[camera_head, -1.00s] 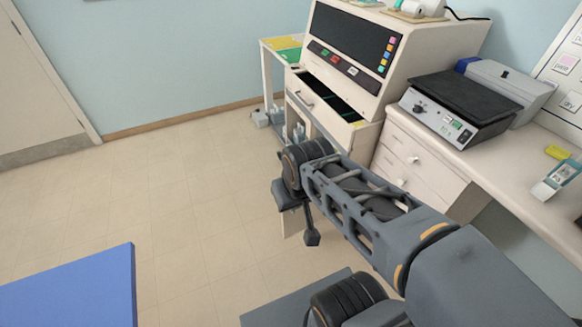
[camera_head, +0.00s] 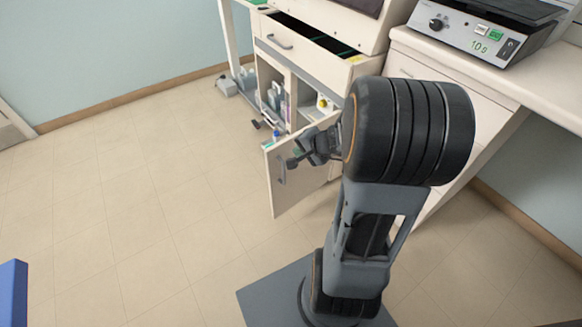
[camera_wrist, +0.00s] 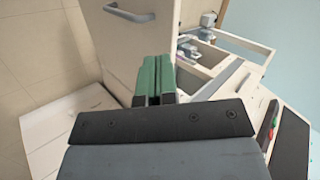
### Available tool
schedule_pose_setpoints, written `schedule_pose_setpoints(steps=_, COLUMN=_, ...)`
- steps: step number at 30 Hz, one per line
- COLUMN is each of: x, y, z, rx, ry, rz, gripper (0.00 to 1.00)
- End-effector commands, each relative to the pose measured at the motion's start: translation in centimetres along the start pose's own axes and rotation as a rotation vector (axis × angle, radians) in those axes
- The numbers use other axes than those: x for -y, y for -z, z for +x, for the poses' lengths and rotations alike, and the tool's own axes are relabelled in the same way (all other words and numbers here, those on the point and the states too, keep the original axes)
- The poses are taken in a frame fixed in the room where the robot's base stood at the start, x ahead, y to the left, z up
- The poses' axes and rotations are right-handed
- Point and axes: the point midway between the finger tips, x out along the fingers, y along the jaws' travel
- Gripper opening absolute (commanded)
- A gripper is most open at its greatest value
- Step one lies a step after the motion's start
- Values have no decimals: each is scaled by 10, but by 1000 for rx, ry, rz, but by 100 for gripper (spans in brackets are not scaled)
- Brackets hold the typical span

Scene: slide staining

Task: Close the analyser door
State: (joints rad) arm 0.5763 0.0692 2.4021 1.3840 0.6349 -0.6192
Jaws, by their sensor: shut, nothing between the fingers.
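The analyser door (camera_head: 297,188) is a cream panel with a grey bar handle (camera_head: 282,170). It stands swung open from the lower front of the analyser cabinet (camera_head: 300,72), whose shelves with bottles are exposed. In the wrist view the door (camera_wrist: 160,40) rises just beyond my gripper (camera_wrist: 153,72), with its handle (camera_wrist: 130,14) at upper left. My gripper's green fingers are shut together and empty, low in front of the door panel. Whether they touch it I cannot tell. In the head view my arm hides part of the door's hinge side and the fingertips are unclear.
An open drawer (camera_head: 285,42) juts out above the door opening. Bottles (camera_head: 325,103) stand inside the cabinet. A bench with drawers and a grey instrument (camera_head: 470,38) is at the right. The floor (camera_head: 130,220) at left is clear. A blue surface (camera_head: 12,290) edges the lower left.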

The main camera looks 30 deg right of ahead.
Motion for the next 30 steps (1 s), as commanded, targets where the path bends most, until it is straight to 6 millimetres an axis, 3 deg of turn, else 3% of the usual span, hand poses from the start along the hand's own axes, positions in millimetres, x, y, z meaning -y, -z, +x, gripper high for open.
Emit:
schedule_pose_setpoints(steps=1, x=-23, y=11, z=16, rx=-32, ry=4, rz=53, gripper=0)
schedule_pose_setpoints(steps=3, x=-38, y=24, z=23, rx=-70, ry=12, rz=109, gripper=0)
schedule_pose_setpoints(steps=9, x=-58, y=41, z=36, rx=-123, ry=20, rz=187, gripper=0)
schedule_pose_setpoints(steps=14, x=-60, y=45, z=58, rx=-126, ry=21, rz=195, gripper=0)
schedule_pose_setpoints(steps=26, x=-59, y=54, z=132, rx=-125, ry=21, rz=193, gripper=0)
schedule_pose_setpoints(steps=30, x=-43, y=59, z=142, rx=-127, ry=22, rz=190, gripper=0)
